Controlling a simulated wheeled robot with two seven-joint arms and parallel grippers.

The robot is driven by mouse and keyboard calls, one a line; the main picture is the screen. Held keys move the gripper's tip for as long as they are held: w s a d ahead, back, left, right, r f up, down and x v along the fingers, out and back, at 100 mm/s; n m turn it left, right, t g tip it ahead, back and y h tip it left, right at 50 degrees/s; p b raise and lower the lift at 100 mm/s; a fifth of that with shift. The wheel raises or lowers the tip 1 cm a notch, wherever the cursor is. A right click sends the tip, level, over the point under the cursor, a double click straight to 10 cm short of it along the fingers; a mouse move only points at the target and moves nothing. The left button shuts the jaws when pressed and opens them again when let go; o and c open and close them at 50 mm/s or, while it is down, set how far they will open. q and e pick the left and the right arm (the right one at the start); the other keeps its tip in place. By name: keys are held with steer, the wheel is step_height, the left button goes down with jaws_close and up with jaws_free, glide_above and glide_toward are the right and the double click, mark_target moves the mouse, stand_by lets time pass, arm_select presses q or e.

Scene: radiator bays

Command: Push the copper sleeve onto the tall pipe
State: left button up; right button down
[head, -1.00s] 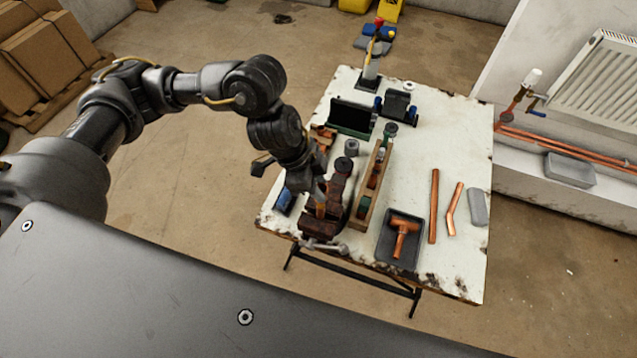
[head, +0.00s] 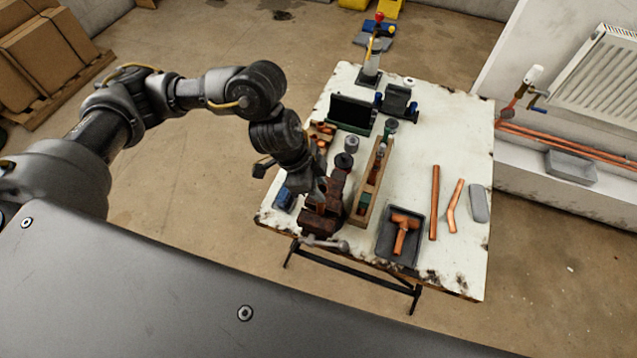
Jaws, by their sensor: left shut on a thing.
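My left gripper (head: 318,190) points down over the dark red vise (head: 322,222) at the left front of the worktable. It is shut on a small copper-coloured piece, which looks like the copper sleeve; the fingers hide most of it. A bit of copper (head: 320,208) shows just below the fingertips, at the vise jaws. I cannot tell sleeve from tall pipe there, nor how far one is over the other. My right gripper is not in view.
A wooden tool tray (head: 361,210) stands close right of the vise. A grey tray (head: 383,250) holds a copper tee (head: 402,232). A straight copper pipe (head: 434,205) and a bent one (head: 454,205) lie further right.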

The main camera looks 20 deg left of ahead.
arm_select(q)
steer(key=shift+f, duration=0.25)
steer(key=o, duration=1)
step_height(320, 180, up, 3)
steer(key=p, duration=0.3)
steer(key=shift+r, duration=2.05)
steer(key=shift+d, duration=0.1)
